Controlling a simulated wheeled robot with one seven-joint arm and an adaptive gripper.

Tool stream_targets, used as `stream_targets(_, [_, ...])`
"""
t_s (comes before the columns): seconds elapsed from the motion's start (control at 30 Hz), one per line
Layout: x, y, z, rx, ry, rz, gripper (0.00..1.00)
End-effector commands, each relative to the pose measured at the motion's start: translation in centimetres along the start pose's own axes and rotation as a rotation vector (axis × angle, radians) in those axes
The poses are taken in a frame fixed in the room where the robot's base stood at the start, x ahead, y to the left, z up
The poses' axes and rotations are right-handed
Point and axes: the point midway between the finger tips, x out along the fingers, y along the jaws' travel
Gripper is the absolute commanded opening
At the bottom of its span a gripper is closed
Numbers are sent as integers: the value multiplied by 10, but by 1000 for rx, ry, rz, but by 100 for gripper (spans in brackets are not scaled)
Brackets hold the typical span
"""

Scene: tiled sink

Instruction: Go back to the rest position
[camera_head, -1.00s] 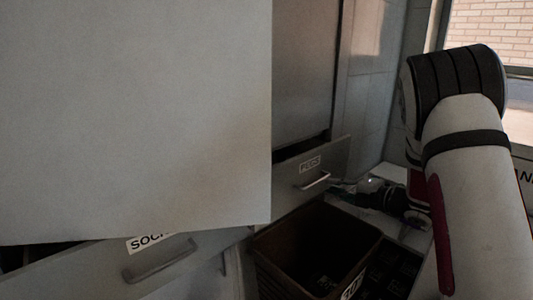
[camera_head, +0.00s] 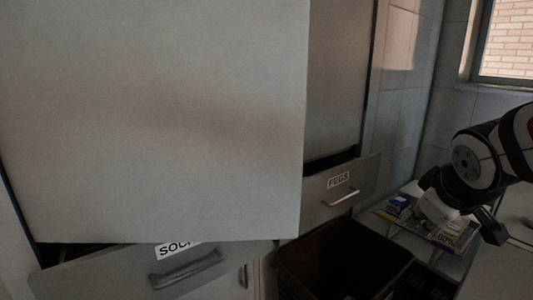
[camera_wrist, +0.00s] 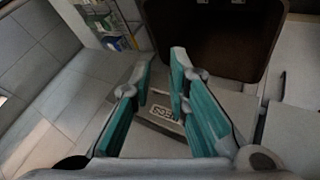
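My gripper shows in the wrist view (camera_wrist: 162,62) with its two teal-padded fingers apart and nothing between them. Behind the gap between the fingers, the label of the pegs drawer (camera_wrist: 163,118) is visible. In the head view my arm comes in from the right edge, with its wrist parts right of the pegs drawer (camera_head: 318,211) and apart from it. The fingertips are not clear in that view. The pegs drawer stands pulled out, with its handle facing the room.
A second labelled drawer (camera_head: 125,276) stands out at lower left, under a large grey panel (camera_head: 150,120). A dark brown bin (camera_head: 335,250) stands below the pegs drawer. Packets (camera_head: 455,232) lie on a surface near my wrist. A window (camera_head: 508,40) is at upper right.

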Motion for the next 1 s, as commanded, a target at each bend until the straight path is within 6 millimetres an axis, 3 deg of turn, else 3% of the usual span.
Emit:
stream_targets(0.1, [-42,-42,40,147,-118,-91,16])
stream_targets(0.3, [-102,-111,102,325,-316,-233,16])
stream_targets(0.63, [-174,-188,173,459,-560,-380,16])
stream_targets(1.0, [-213,-157,140,466,-513,-371,16])
